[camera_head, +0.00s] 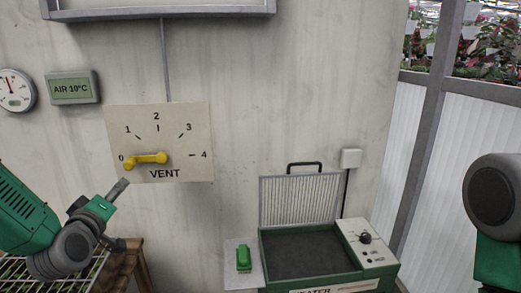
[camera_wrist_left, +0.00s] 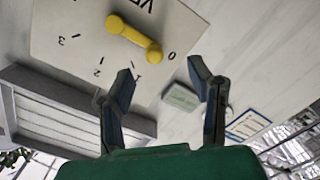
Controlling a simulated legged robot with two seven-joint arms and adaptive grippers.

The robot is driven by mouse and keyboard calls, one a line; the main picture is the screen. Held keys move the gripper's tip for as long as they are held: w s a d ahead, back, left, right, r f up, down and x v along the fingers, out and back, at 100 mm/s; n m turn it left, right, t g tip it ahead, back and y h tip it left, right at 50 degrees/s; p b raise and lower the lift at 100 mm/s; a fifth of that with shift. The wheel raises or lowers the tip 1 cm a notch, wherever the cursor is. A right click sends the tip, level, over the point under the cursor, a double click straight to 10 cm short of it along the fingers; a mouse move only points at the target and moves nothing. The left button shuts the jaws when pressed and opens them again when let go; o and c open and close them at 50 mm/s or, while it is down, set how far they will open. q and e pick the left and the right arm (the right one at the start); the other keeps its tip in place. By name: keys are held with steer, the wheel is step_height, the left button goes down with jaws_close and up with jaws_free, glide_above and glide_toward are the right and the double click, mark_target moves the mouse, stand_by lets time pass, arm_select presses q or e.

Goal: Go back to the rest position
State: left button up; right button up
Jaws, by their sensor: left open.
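The vent dial is a cream panel (camera_head: 190,115) on the wall, marked 0 to 4. Its yellow handle (camera_head: 146,159) points left, at the 0 mark. My left gripper (camera_head: 118,214) is below and left of the handle, apart from it. In the left wrist view the left gripper (camera_wrist_left: 163,72) has its two fingers spread with nothing between them. The yellow handle (camera_wrist_left: 135,38) shows beyond the fingers there. My right arm shows only in part at the right edge; its gripper is not seen.
A green heater box (camera_head: 312,262) with a raised filter lid (camera_head: 300,199) stands at lower center right. A green switch (camera_head: 243,258) is left of it. A thermometer display (camera_head: 72,88) and a round gauge (camera_head: 15,90) hang at the left. A wooden-legged rack (camera_head: 125,262) is below my left arm.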

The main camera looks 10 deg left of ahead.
arm_select(q)
steer(key=s+d+f+m+g+h, duration=0.2)
steer(key=s+d+f+m+g, duration=0.35)
steer(key=f, duration=0.65)
steer(key=s+d+f+m+g+h, duration=0.25)
steer(key=s+d+f, duration=0.35)
steer(key=s+f, duration=0.4)
steer(key=s+d+f+m+g, duration=0.1)
steer(key=s+f+g, duration=0.3)
steer(key=s, duration=0.6)
steer(key=s+d+f+m+g, duration=0.1)
steer(key=s+f+m+g, duration=0.2)
steer(key=s+f, duration=0.3)
steer(key=s+g, duration=0.1)
steer(key=s, duration=0.3)
steer(key=shift+s+d+f, duration=0.2)
steer(key=shift+s+f, duration=0.2)
steer(key=shift+w+y, duration=0.15)
steer(key=shift+y, duration=0.1)
